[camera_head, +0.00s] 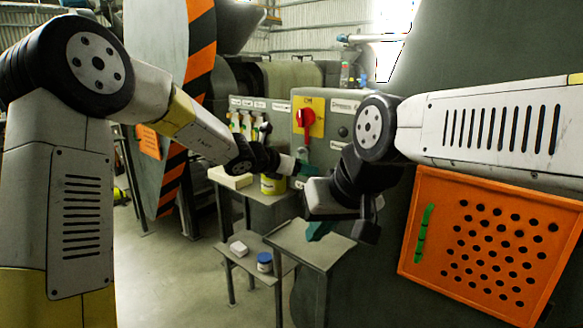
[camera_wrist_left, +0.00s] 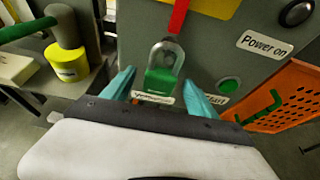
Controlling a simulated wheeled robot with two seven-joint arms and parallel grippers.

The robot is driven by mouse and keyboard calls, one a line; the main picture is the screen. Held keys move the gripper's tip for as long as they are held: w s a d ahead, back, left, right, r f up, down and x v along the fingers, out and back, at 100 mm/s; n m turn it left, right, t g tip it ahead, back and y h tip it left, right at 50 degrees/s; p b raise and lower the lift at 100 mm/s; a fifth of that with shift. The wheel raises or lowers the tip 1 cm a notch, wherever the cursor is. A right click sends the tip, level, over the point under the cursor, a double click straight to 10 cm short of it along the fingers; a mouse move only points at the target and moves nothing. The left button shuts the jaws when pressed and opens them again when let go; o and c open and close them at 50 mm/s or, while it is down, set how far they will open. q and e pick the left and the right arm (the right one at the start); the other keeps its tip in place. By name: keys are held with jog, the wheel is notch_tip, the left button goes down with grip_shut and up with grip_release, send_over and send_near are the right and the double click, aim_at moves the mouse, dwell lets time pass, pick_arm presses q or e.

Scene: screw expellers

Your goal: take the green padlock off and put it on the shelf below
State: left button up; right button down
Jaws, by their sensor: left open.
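The green padlock (camera_wrist_left: 160,82) hangs by its grey shackle below a red handle on the grey control panel in the left wrist view. I cannot make it out in the head view. My left gripper (camera_wrist_left: 160,95) is open, with one teal finger on each side of the padlock in the picture; I see no contact. In the head view my left gripper (camera_head: 300,168) is in front of the panel (camera_head: 298,140). The low shelf (camera_head: 248,262) of a grey stand is below the panel. My right gripper (camera_head: 321,231) hangs right of the left one; its jaw gap is unclear.
The low shelf holds a white box (camera_head: 239,249) and a blue-lidded jar (camera_head: 264,262). The stand's top bears a yellow can (camera_head: 273,184) and a pale block (camera_head: 230,178). A small grey table (camera_head: 305,246) stands beside it. An orange perforated guard (camera_head: 490,245) is at the right.

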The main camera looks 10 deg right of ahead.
pick_arm(q)
jog(key=shift+w+d+f, duration=0.1)
grip_shut()
dwell(0.4)
jog(key=s+a+r, duration=0.1)
jog(key=s+a, duration=1)
jog(key=a, duration=0.3)
jog(key=shift+r, duration=0.25)
jog(key=shift+a, duration=0.15)
jog(key=s+a, duration=0.4)
jog(key=a, duration=0.1)
jog(key=shift+s+a, duration=0.35)
jog(key=shift+a, duration=0.05)
dwell(1.1)
